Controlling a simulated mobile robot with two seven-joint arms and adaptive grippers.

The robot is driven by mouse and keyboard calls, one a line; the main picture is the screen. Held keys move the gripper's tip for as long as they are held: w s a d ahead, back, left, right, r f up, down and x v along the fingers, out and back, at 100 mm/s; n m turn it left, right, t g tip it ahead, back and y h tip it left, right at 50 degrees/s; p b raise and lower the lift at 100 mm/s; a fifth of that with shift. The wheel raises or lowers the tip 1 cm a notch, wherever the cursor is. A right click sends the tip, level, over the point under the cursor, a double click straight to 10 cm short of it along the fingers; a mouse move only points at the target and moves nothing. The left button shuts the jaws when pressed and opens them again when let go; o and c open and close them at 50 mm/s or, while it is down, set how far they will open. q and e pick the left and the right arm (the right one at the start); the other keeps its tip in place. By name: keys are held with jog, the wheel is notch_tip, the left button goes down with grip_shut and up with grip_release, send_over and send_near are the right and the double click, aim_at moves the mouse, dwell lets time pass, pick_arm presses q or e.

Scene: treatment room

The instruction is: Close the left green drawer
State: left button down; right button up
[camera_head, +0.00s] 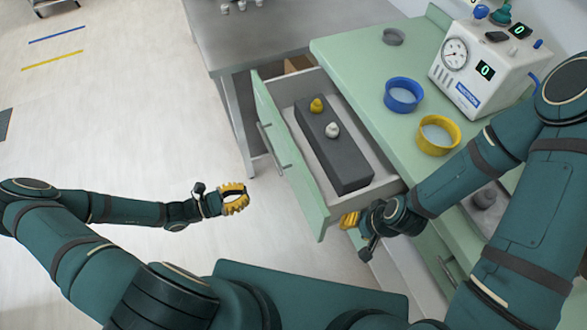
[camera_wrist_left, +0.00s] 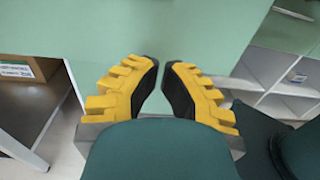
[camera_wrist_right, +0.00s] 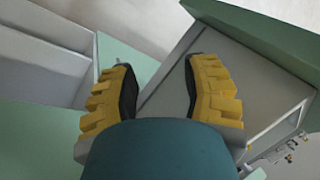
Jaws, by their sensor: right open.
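The left green drawer (camera_head: 292,160) is pulled out from the green cabinet, with a bar handle (camera_head: 272,145) on its front. A dark grey block (camera_head: 335,150) lies inside it, bearing a yellow knob-like piece (camera_head: 317,105) and a white one (camera_head: 332,130). My left gripper (camera_head: 240,198) is in the air left of the drawer front, apart from it. In the left wrist view its fingertips (camera_wrist_left: 162,66) have a narrow gap with nothing seen between them, before a green panel. My right gripper (camera_head: 347,219) is open beside the drawer's near front corner; contact is unclear. Its fingers (camera_wrist_right: 160,62) are wide apart.
A grey metal table (camera_head: 270,30) stands behind the drawer. The floor left of the drawer is clear.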

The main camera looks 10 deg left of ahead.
aim_at(292, 175)
pick_arm(q)
jog(key=b+x, duration=0.1)
jog(key=x, duration=1.2)
jog(key=shift+w+d+r+b, duration=0.1)
jog(key=shift+w+r+b, duration=0.05)
jog(key=shift+w+b, duration=0.3)
pick_arm(e)
jog(key=shift+w+f, duration=0.15)
jog(key=shift+f, duration=0.8)
